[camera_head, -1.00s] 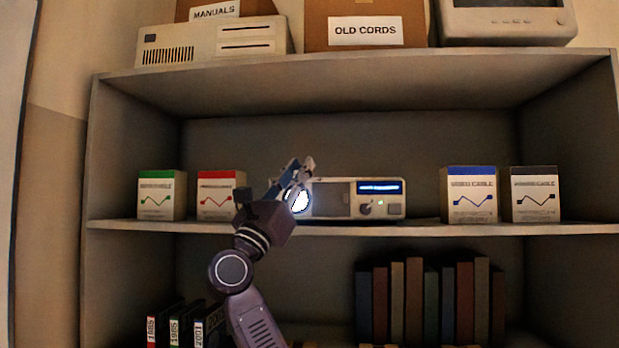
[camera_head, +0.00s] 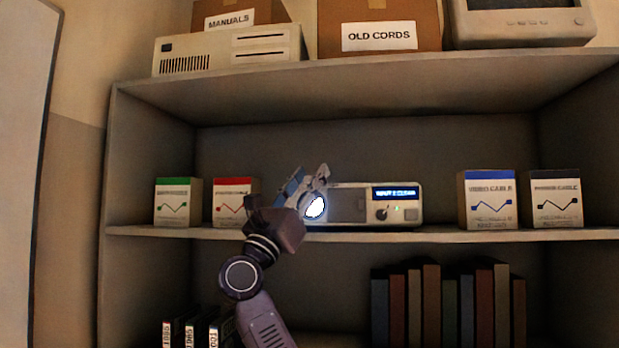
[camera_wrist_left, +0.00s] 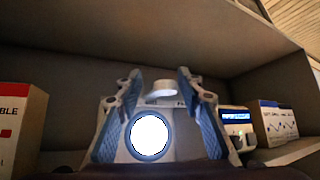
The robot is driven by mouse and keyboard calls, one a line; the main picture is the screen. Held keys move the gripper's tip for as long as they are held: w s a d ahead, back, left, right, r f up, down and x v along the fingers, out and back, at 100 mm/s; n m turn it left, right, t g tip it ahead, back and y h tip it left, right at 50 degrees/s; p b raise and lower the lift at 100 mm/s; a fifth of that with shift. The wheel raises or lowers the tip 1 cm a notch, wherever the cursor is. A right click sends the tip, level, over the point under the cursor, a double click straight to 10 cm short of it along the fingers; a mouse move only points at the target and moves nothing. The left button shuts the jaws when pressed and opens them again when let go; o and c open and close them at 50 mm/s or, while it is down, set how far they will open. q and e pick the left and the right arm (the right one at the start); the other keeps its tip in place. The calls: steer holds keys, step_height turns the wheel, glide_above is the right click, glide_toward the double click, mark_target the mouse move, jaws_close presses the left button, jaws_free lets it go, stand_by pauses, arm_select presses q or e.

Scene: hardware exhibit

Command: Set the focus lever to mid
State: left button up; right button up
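The projector (camera_head: 349,205) is a pale, wide device on the middle shelf, with a bright round lens (camera_head: 315,207) at its left end. In the left wrist view the lens (camera_wrist_left: 150,136) glows white in the lower middle. A small pale tab above it (camera_wrist_left: 161,89), which looks like the focus lever, stands between my fingers, apart from both. My left gripper (camera_head: 310,171) is in front of the projector's left part and hides some of it. In the wrist view the left gripper (camera_wrist_left: 160,82) is open, with blue-padded fingers spread on both sides of the lens. My right gripper is not in view.
A red-topped box (camera_head: 232,200) and a green-topped box (camera_head: 178,203) stand left of the projector. A blue-topped box (camera_head: 487,200) and a dark-topped box (camera_head: 553,199) stand to its right. The shelf above (camera_head: 380,80) closes the space overhead. The shelf between projector and blue-topped box is clear.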

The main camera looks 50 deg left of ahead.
arm_select(q)
steer(key=shift+a, duration=0.1)
steer(key=shift+s+d, duration=0.25)
steer(key=v, duration=1.1)
steer(key=shift+a+f, duration=0.15)
steer(key=shift+f, duration=0.2)
steer(key=shift+s, duration=0.15)
